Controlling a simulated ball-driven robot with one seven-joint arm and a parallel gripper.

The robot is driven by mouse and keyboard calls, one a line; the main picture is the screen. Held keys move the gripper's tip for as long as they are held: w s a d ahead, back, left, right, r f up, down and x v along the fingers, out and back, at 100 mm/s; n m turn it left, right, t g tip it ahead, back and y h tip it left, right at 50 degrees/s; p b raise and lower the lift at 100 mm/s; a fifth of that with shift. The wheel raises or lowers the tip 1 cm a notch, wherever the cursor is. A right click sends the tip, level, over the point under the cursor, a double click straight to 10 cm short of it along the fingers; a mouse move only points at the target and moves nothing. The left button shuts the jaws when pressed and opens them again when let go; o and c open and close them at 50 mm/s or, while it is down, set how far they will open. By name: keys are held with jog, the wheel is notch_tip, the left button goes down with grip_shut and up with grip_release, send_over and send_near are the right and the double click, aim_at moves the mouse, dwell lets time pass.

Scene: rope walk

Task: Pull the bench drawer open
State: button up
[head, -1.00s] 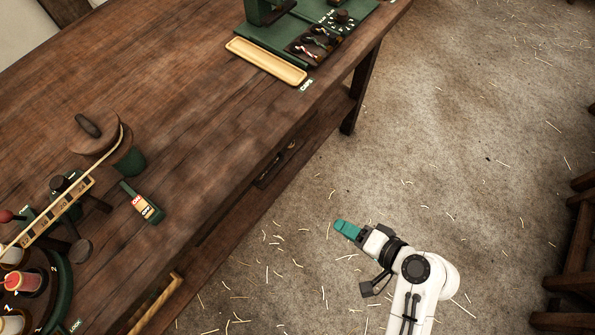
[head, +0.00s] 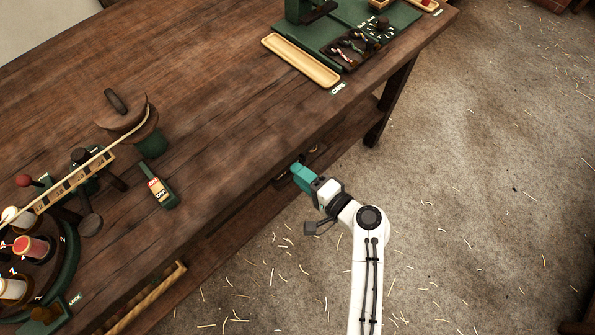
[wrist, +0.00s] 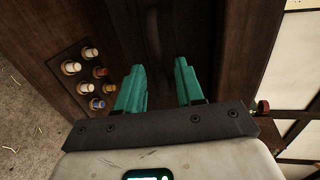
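The bench drawer (head: 312,153) is set in the long front side of the wooden bench, under the top's edge. In the head view it is a small dark front, partly covered by my gripper, and it looks shut. My gripper (head: 298,171) is at the drawer front, with its teal fingertips close to it. In the wrist view my gripper (wrist: 160,82) has its two fingers apart with nothing clearly between them. Dark wood lies ahead of the fingers; the handle is too dark to make out, and I cannot tell whether the fingers touch it.
The bench top's edge (head: 245,172) overhangs beside my gripper. A bench leg (head: 390,105) stands to the right. The wrist view shows a dark panel with several coloured bobbins (wrist: 88,75) at left. The straw-strewn floor (head: 470,210) is open in front of the bench.

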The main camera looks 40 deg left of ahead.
jog(key=shift+x, duration=0.85)
grip_shut()
jog(key=shift+f, duration=0.1)
